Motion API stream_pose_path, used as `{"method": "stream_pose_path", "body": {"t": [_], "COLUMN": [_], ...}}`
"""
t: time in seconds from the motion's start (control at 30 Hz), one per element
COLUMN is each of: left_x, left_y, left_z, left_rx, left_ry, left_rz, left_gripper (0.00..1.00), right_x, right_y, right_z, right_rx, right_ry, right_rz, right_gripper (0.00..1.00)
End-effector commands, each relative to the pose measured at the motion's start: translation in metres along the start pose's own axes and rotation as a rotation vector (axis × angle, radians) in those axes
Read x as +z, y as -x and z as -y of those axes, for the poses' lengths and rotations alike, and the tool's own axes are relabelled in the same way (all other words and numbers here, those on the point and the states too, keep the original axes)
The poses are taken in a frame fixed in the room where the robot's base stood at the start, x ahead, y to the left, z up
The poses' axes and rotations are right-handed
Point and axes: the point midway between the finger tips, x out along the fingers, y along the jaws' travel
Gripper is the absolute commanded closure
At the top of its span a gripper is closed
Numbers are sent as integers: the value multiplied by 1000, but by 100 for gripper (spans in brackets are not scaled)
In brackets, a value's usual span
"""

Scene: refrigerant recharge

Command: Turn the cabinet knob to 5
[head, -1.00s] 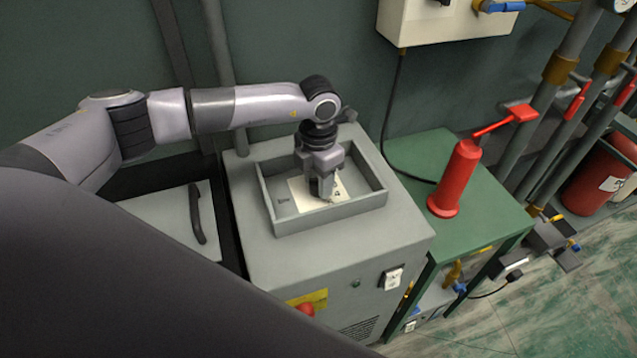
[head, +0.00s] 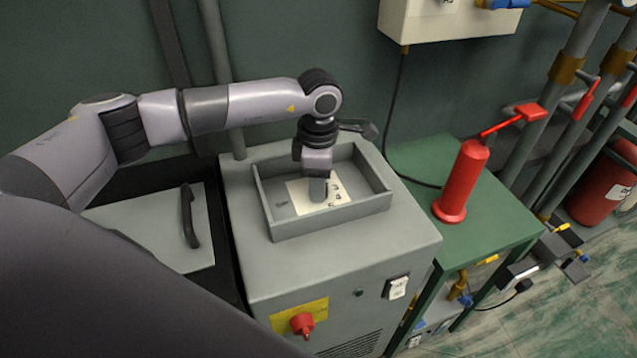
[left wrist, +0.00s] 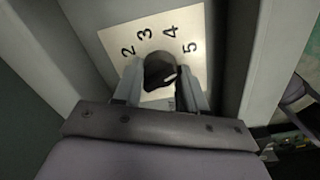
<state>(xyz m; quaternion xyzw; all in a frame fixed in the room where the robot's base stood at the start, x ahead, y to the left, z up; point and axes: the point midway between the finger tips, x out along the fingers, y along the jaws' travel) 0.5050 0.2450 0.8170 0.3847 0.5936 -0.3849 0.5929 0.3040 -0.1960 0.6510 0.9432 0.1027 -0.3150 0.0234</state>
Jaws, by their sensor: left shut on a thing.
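The cabinet knob (left wrist: 160,72) is a small dark knob on a white dial plate (left wrist: 186,22) printed with 2, 3, 4 and 5. In the head view the plate (head: 338,191) lies inside an open grey tray-like recess (head: 330,224) on top of the grey cabinet (head: 250,245). My left gripper (head: 319,197) reaches down into the recess. In the left wrist view its two fingers (left wrist: 161,88) stand on either side of the knob, shut on it. In the head view the gripper hides the knob. I cannot tell exactly which number the knob points to. My right gripper does not show.
A red cylinder with a lever (head: 463,182) stands on a green bench (head: 425,160) right of the cabinet. A red knob (head: 302,324) and a switch (head: 397,288) are on the cabinet front. The recess walls stand close around my gripper. Pipes run at the right.

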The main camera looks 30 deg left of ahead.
Motion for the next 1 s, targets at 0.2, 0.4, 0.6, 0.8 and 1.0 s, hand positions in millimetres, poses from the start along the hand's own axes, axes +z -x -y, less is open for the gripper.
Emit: {"method": "stream_pose_path", "body": {"t": [0.2, 0.4, 0.6, 0.8, 1.0], "left_x": [1, 1, 1, 1, 0], "left_y": [2, 2, 2, 2, 6], "left_z": [-1, -1, -1, -1, -1], "left_rx": [3, 4, 4, 2, 3], "left_ry": [-27, -31, -30, -29, -29], "left_rz": [5, 5, 5, 3, 3], "left_gripper": [89, 89, 46, 34, 34], "right_x": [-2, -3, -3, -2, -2], "right_y": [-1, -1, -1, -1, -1], "right_z": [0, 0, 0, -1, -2], "right_rx": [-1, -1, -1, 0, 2], "right_ry": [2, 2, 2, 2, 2], "right_rz": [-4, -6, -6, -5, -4], "right_gripper": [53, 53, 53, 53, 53]}}
